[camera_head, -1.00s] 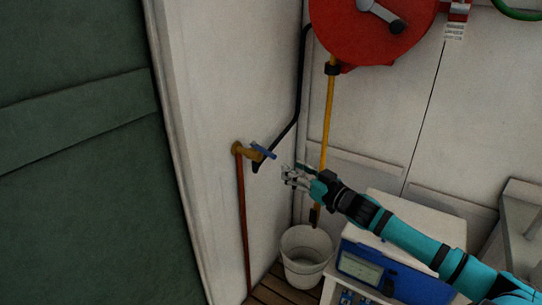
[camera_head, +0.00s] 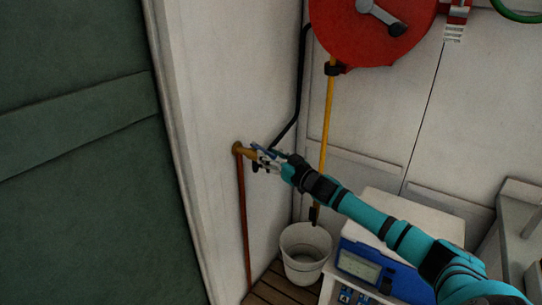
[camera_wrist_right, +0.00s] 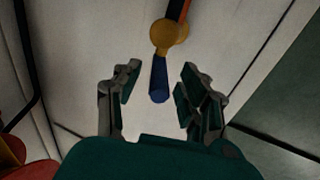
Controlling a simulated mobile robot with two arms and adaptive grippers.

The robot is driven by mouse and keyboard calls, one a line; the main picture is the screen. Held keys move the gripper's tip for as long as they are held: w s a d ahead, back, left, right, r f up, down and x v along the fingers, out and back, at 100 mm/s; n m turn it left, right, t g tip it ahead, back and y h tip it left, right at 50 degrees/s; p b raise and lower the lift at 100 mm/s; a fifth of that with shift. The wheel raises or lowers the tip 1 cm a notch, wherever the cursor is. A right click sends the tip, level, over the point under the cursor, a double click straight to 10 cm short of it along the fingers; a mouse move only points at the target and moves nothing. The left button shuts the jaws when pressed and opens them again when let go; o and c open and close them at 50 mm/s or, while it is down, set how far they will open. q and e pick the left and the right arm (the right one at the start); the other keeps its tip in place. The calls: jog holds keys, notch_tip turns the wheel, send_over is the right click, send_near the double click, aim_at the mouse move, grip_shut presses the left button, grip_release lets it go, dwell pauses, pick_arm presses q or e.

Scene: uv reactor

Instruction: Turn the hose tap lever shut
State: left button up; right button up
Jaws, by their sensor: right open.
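The brass hose tap (camera_head: 243,149) sticks out of the white wall at the top of a copper pipe. Its blue lever (camera_head: 257,147) is partly hidden by my right gripper (camera_head: 262,161) in the head view. In the right wrist view the tap body (camera_wrist_right: 169,34) is at top centre. The blue lever (camera_wrist_right: 159,82) points from it toward my palm. My right gripper (camera_wrist_right: 160,88) is open there, one finger on each side of the lever, with visible gaps to both. My left gripper is not in view.
A red hose reel (camera_head: 372,30) hangs on the back wall, with a yellow hose (camera_head: 328,115) below it. A green door (camera_head: 85,150) is at left.

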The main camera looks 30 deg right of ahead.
grip_shut()
dwell(0.3)
jog(key=shift+a, duration=0.1)
